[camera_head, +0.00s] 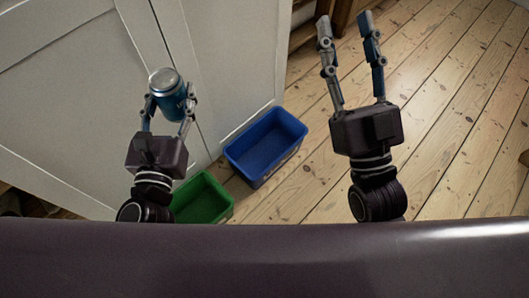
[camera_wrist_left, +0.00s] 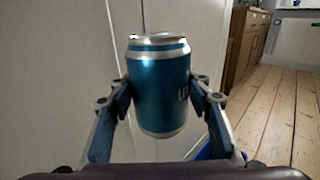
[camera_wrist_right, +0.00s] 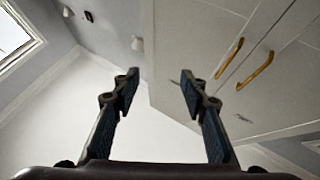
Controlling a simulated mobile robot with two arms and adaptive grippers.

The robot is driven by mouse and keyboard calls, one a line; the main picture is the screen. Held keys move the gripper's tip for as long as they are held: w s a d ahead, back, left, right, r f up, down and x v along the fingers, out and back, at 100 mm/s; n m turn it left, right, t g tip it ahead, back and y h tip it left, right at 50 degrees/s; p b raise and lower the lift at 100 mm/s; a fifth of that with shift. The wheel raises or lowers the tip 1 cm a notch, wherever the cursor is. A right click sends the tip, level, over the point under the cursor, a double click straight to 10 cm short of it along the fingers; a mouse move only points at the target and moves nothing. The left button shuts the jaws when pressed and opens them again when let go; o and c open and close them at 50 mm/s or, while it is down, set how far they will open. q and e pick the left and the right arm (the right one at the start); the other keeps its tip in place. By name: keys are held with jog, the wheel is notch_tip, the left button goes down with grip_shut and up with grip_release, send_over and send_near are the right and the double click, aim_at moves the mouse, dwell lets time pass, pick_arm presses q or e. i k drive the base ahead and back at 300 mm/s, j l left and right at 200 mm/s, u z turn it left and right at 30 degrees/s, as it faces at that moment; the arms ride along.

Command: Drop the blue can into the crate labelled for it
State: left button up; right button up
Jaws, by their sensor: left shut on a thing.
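A blue can (camera_head: 168,96) with a silver top is held upright by my left gripper (camera_head: 168,108) in the head view, in front of the pale cabinet. In the left wrist view the blue can (camera_wrist_left: 160,90) sits between the two fingers, with part of white lettering at its right side. My right gripper (camera_head: 351,45) is raised over the floorboards, open and empty; it is also empty in the right wrist view (camera_wrist_right: 160,85). A blue crate (camera_head: 290,122) and a green crate (camera_head: 226,212) stand on the floor, both apparently empty.
A pale panelled cabinet (camera_head: 70,95) fills the left, close behind my left gripper. The blue crate stands near its corner. The green crate is partly hidden by my own body. Bare floorboards (camera_head: 445,130) lie free on the right. Brown wooden furniture (camera_wrist_left: 247,40) stands farther back.

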aim_at(260, 155)
jog(key=u, duration=0.55)
jog(key=l+u, duration=0.2)
jog(key=u, duration=0.2)
jog(key=i+l+u, duration=0.1)
jog(key=l+u, duration=0.15)
jog(key=u, duration=0.15)
jog(key=l+u, duration=0.2)
jog(key=u, duration=0.2)
jog(key=l+u, duration=0.25)
jog(key=u, duration=0.15)
